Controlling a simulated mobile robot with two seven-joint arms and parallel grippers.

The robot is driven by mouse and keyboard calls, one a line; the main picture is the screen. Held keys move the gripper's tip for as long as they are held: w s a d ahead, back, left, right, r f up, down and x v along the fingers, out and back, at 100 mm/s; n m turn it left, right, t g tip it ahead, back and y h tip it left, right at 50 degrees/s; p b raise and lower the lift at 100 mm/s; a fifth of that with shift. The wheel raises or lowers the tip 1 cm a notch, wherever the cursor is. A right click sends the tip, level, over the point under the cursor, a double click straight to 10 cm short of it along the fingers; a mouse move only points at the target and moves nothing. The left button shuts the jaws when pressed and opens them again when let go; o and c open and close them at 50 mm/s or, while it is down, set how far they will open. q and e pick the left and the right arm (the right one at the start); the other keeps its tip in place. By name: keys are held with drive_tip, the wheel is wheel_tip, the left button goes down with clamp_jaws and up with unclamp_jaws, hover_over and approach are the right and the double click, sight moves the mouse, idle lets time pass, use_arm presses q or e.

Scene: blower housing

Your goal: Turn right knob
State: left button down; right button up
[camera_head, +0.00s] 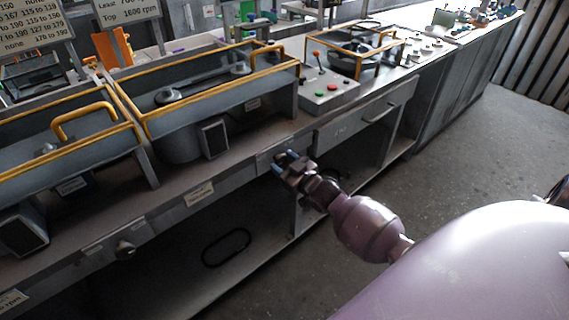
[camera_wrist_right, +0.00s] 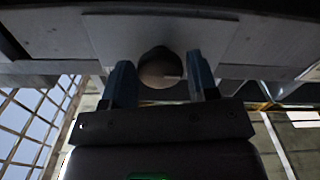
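The right knob (camera_wrist_right: 160,68) is a round, dull metal knob on the front panel of the bench. In the right wrist view it lies between the two blue fingers of my right gripper (camera_wrist_right: 161,82), one finger on each side. The fingers stand apart and the knob about fills the gap; whether they touch it I cannot tell. In the head view my right gripper (camera_head: 287,160) is at the bench's front panel and hides this knob. My left gripper is not in view.
Another knob (camera_head: 124,249) sits farther left on the front panel, beyond a small label (camera_head: 198,194). A drawer (camera_head: 370,112) is to the right of my gripper. Yellow-framed blower housings (camera_head: 215,85) and a button box (camera_head: 327,92) stand on top. The floor (camera_head: 480,150) at right is clear.

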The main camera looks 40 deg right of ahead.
drive_tip(key=c, duration=0.6)
drive_tip(key=shift+o, duration=0.2)
drive_tip(key=shift+r+n+p, duration=0.15)
drive_tip(key=shift+n+p, duration=0.2)
drive_tip(key=shift+n, duration=0.85)
drive_tip(key=o, duration=0.9)
drive_tip(key=shift+o, duration=0.2)
drive_tip(key=shift+s, duration=0.15)
drive_tip(key=s+p, duration=0.1)
drive_tip(key=s, duration=0.9)
drive_tip(key=shift+s+d, duration=0.3)
drive_tip(key=shift+d, duration=0.15)
